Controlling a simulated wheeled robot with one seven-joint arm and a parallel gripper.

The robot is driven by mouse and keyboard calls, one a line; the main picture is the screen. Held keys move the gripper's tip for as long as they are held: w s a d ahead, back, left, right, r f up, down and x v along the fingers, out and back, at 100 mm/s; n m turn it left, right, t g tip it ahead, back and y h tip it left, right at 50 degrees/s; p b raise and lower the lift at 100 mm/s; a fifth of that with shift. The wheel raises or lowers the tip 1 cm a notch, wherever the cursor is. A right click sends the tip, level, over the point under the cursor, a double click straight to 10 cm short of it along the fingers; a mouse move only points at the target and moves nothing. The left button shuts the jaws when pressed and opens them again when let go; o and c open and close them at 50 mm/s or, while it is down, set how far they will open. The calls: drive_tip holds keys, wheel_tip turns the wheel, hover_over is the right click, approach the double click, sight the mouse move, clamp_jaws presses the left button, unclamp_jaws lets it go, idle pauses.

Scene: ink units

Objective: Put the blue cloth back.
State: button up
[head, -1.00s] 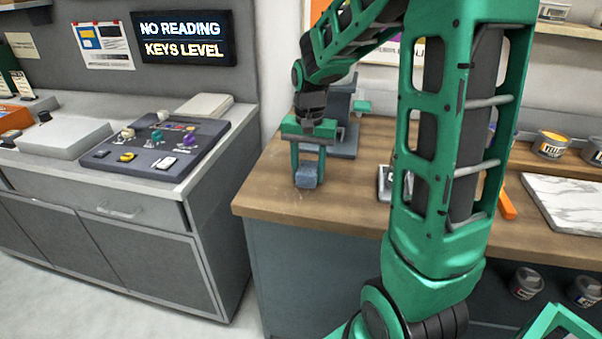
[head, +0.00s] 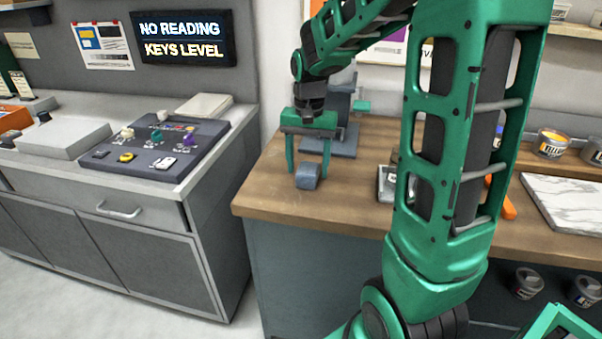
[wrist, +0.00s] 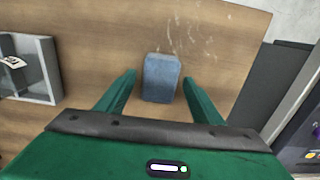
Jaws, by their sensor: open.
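The blue cloth (head: 308,176) is a small grey-blue block-shaped bundle on the wooden bench top (head: 262,192), near its front left corner. In the wrist view the cloth (wrist: 161,77) lies ahead of and between the two finger lines. My gripper (head: 305,172) is green, points down and is open. Its fingers stand on either side of the cloth in the head view, and I see a gap between cloth and fingers in the wrist view (wrist: 160,82). Nothing is held.
A grey tray (wrist: 35,68) lies on the bench to the cloth's side. A grey stand (head: 340,140) is behind my gripper. A marble slab (head: 565,205) and paint tins (head: 552,143) are at the right. A gap separates the bench from the grey cabinet (head: 150,240) with a control panel (head: 155,150).

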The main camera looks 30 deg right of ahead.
sight(308, 168)
wheel_tip(308, 168, up, 9)
drive_tip(key=s+d+f, duration=0.1)
drive_tip(key=s+f, duration=0.1)
drive_tip(key=s, duration=0.5)
drive_tip(key=s+d+f+n, duration=0.1)
drive_tip(key=s+f, duration=0.1)
drive_tip(key=s, duration=0.5)
drive_tip(key=s+d+f+n, duration=0.1)
drive_tip(key=s+d, duration=0.1)
drive_tip(key=s, duration=0.5)
drive_tip(key=shift+s+f, duration=0.4)
drive_tip(key=s, duration=0.1)
drive_tip(key=s+a+f, duration=0.1)
drive_tip(key=s, duration=0.1)
drive_tip(key=shift+s+a+f+n, duration=0.1)
drive_tip(key=shift+a+f+n, duration=0.15)
drive_tip(key=shift+f+n, duration=0.1)
